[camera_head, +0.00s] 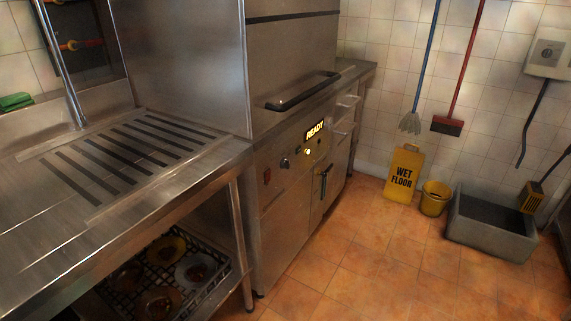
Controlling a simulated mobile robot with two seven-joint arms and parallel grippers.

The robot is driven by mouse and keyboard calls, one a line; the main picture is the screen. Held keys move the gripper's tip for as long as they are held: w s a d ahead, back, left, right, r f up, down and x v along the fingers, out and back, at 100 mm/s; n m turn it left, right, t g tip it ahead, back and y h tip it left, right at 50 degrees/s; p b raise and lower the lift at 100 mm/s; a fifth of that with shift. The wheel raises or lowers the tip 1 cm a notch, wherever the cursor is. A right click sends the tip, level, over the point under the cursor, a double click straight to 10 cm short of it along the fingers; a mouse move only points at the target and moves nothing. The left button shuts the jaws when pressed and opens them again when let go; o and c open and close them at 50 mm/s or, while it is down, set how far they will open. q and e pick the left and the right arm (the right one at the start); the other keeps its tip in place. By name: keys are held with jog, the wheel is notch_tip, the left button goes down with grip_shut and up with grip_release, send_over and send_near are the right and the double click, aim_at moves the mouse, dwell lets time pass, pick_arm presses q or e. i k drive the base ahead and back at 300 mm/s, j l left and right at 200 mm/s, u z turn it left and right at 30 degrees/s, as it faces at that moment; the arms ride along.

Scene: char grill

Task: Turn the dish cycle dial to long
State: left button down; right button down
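The steel dishwasher (295,55) stands in the middle of the view with its hood down. Its front panel carries a lit "READY" display (315,131). A small dark round knob (284,163), which looks like the cycle dial, sits on the panel to the left of the display. Its pointer and any markings are too small to read. A small yellow-lit round button (307,152) is just below the display. A red switch (267,176) is farther left. Neither of my grippers is in view.
A steel draining counter (120,215) fills the left, with a rack (215,285) of dirty dishes beneath it. A dark hood handle (303,91) juts out above the panel. The tiled floor (370,260) before the machine is clear. A wet floor sign (403,174) stands by the back wall.

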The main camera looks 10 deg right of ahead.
aim_at(284, 163)
jog(key=i+l, duration=0.15)
jog(key=l, duration=0.25)
jog(key=i+l+u, duration=0.1)
jog(key=l, duration=0.35)
jog(key=i+l, duration=0.15)
jog(key=l, duration=0.25)
jog(key=i+l+u, duration=0.15)
jog(key=l, duration=0.3)
jog(key=i+l, duration=0.1)
jog(key=l, duration=0.35)
